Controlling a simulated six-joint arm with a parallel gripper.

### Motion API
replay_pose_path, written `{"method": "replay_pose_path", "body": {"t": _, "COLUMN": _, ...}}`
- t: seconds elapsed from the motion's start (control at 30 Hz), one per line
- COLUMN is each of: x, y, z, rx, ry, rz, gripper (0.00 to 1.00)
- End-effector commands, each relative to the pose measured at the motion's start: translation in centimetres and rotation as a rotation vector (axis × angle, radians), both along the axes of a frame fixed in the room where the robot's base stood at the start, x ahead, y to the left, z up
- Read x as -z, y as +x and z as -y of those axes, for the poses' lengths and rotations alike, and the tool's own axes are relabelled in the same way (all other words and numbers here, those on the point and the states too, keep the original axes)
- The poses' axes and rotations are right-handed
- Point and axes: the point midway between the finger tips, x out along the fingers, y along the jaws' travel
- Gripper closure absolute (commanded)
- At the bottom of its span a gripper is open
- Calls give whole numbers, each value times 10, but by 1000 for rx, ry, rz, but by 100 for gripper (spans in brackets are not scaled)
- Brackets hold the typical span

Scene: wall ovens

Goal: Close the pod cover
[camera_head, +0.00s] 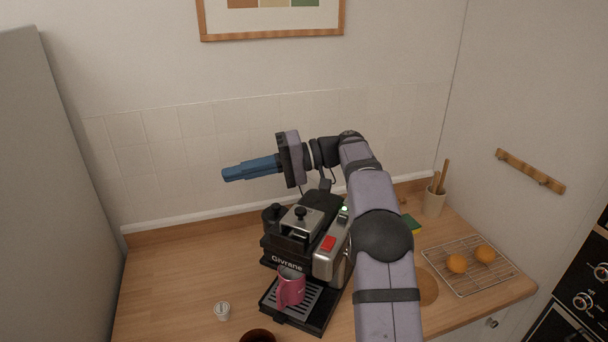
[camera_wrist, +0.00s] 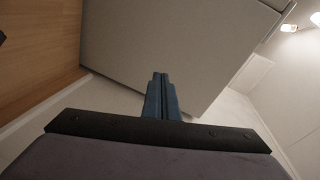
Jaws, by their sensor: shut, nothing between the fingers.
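The black and silver coffee machine (camera_head: 283,262), labelled "Givrane", stands on the wooden counter in the head view. A silver plate with a black knob, which looks like the pod cover (camera_head: 301,221), lies on its top; I cannot tell whether it is fully down. A pink mug (camera_head: 291,287) stands on the drip tray. A small white pod (camera_head: 222,311) lies on the counter to the left. My gripper (camera_head: 224,174) is shut and empty, above and left of the machine, pointing left. Its blue fingers (camera_wrist: 161,82) are together in the wrist view.
A tall grey cabinet (camera_head: 50,190) stands at the left. A wire rack (camera_head: 470,266) with two oranges, a utensil cup (camera_head: 434,202) and a sponge (camera_head: 411,224) are at the right. A dark bowl (camera_head: 257,336) is at the front edge. The counter left of the machine is mostly clear.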

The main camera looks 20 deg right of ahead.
Motion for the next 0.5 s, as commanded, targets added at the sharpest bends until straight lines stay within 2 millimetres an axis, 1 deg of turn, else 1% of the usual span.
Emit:
{"method": "replay_pose_path", "body": {"t": 0.03, "x": -21, "y": -8, "z": -33, "rx": -72, "ry": -81, "rz": 19, "gripper": 100}}
{"method": "replay_pose_path", "body": {"t": 0.1, "x": -17, "y": -17, "z": -58, "rx": -137, "ry": -218, "rz": 39, "gripper": 100}}
{"method": "replay_pose_path", "body": {"t": 0.17, "x": -12, "y": -22, "z": -70, "rx": -169, "ry": -335, "rz": 45, "gripper": 100}}
{"method": "replay_pose_path", "body": {"t": 0.23, "x": -2, "y": -23, "z": -72, "rx": -176, "ry": -476, "rz": 38, "gripper": 100}}
{"method": "replay_pose_path", "body": {"t": 0.27, "x": 1, "y": -22, "z": -70, "rx": -172, "ry": -537, "rz": 34, "gripper": 100}}
{"method": "replay_pose_path", "body": {"t": 0.37, "x": 16, "y": -15, "z": -48, "rx": -114, "ry": -737, "rz": 3, "gripper": 100}}
{"method": "replay_pose_path", "body": {"t": 0.47, "x": 28, "y": -2, "z": -7, "rx": 2, "ry": -926, "rz": -46, "gripper": 100}}
{"method": "replay_pose_path", "body": {"t": 0.5, "x": 30, "y": 3, "z": 12, "rx": 59, "ry": -998, "rz": -67, "gripper": 100}}
